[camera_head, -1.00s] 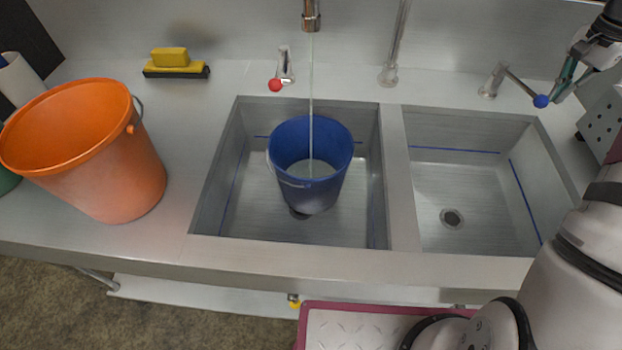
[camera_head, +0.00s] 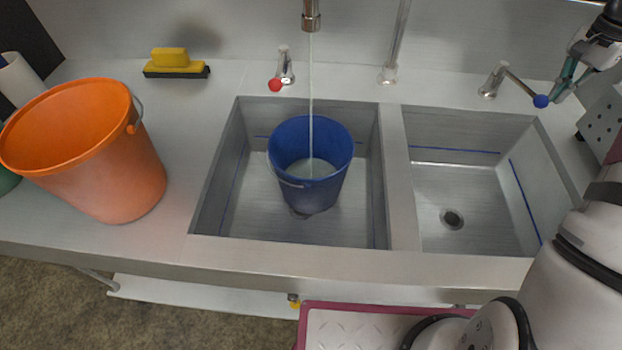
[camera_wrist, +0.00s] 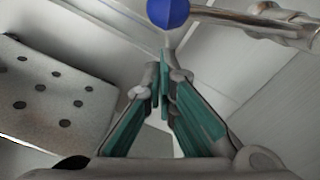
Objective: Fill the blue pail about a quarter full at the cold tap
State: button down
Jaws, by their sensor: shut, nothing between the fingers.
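The blue pail (camera_head: 308,195) stands upright in the left sink basin. A thin stream of water (camera_head: 311,100) falls from the spout (camera_head: 311,16) into it, and pale water shows in its bottom. The blue-knobbed tap lever (camera_head: 541,101) is at the right, behind the right basin, and is swung out toward the front right. My gripper (camera_head: 559,92) is shut and empty, close beside the blue knob. In the wrist view the blue knob (camera_wrist: 168,11) lies just beyond my shut fingertips (camera_wrist: 164,75); whether they touch cannot be told. A red-knobbed tap (camera_head: 276,84) is behind the left basin.
The right basin (camera_head: 452,185) is empty. A large orange bucket (camera_head: 110,165) stands on the counter at the left. A yellow-and-black brush (camera_head: 176,65) lies at the back left. A perforated grey box (camera_head: 603,125) is near my gripper at the right.

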aim_at(545, 101)
jog(key=shift+a, duration=0.1)
jog(key=shift+s+a+p, duration=0.65)
jog(key=shift+s+a, duration=0.1)
jog(key=shift+a, duration=0.25)
jog(key=shift+s+a+p, duration=0.5)
jog(key=shift+s+a, duration=0.05)
jog(key=shift+a, duration=0.15)
jog(key=shift+s+a+p, duration=0.35)
jog(key=shift+a, duration=0.5)
